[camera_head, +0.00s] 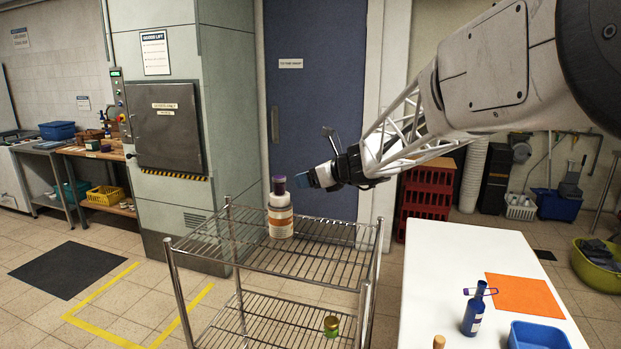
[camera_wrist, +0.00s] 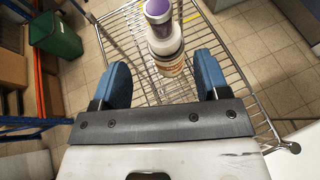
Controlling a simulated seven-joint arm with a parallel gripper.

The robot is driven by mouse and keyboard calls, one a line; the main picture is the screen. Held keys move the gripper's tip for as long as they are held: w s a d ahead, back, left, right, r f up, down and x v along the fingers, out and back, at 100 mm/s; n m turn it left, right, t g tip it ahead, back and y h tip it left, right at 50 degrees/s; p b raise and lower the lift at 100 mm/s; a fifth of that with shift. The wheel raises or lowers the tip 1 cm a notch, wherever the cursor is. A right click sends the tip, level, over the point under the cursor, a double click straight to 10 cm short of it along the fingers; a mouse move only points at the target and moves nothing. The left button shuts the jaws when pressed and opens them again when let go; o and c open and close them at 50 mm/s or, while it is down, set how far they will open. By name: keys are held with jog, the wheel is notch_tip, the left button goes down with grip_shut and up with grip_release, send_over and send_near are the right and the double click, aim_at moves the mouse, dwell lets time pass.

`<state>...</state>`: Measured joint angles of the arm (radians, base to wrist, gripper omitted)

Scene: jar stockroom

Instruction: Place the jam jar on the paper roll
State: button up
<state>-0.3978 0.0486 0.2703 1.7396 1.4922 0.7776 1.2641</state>
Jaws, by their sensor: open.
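A small jam jar (camera_head: 279,186) with a dark purple top stands upright on the white paper roll (camera_head: 280,218), which has an orange band. The roll stands on the top shelf of the wire rack (camera_head: 320,262). In the wrist view, the jar (camera_wrist: 158,11) shows from above over the roll (camera_wrist: 165,42). My gripper (camera_head: 304,181) is just right of the jar in the head view, at about its height. Its blue fingers (camera_wrist: 162,72) are spread with nothing between them, and the jar and roll lie beyond the fingertips. The jar's base contact is partly hard to see.
A green and gold jar (camera_head: 331,326) stands on the rack's lower shelf. A white table (camera_head: 450,260) at right holds a blue bottle (camera_head: 474,312), an orange mat (camera_head: 524,296) and a blue bin (camera_head: 538,336). The rack's top shelf is otherwise clear.

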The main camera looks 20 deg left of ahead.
jog(key=shift+s+d, duration=0.1)
dwell(0.4)
jog(key=s+d+f+n+g+h, duration=0.15)
jog(key=s+d+n+h, duration=0.35)
jog(key=s+d+n, duration=1.1)
jog(key=s+d+f+n+h, duration=0.1)
jog(key=s+d+f+h, duration=0.1)
jog(key=s+d, duration=0.7)
jog(key=s+d+f+n+h, duration=0.2)
jog(key=s+d+f+h, duration=0.1)
jog(key=s+d, duration=0.6)
jog(key=s+d+f+n+h, duration=0.2)
jog(key=s+d+f+h, duration=0.1)
jog(key=s+d, duration=0.7)
jog(key=shift+d+f, duration=0.25)
jog(key=shift+f, duration=0.55)
